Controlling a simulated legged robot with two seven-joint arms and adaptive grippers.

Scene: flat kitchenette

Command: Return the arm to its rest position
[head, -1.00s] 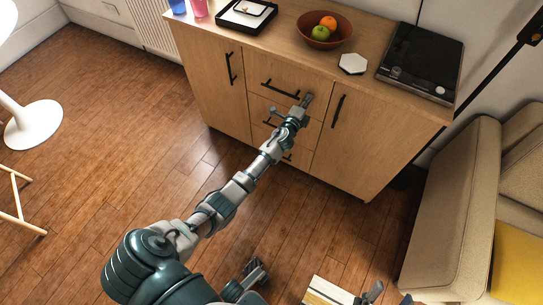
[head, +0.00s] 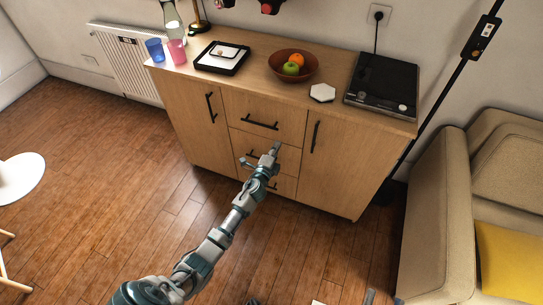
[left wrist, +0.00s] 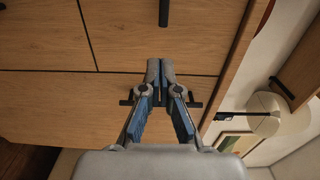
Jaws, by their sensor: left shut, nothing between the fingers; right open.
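My left arm reaches from the bottom of the head view toward the wooden cabinet (head: 350,175). My left gripper (head: 275,149) is shut and empty, overlapping the drawer fronts in the picture. In the left wrist view, its fingertips (left wrist: 160,64) are together before the wood front. A dark drawer handle (left wrist: 126,102) shows partly behind the fingers; I cannot tell whether they touch it. The drawers look closed. Only the tips of my right gripper (head: 384,299) show at the bottom edge, apart; the rest is out of frame.
On the cabinet top are a fruit bowl (head: 293,67), a black tray (head: 222,58), two cups, a white hexagonal piece (head: 322,93) and a black appliance (head: 382,84). A beige sofa (head: 438,220) stands at right. The wooden floor (head: 110,190) left of the arm is mostly clear.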

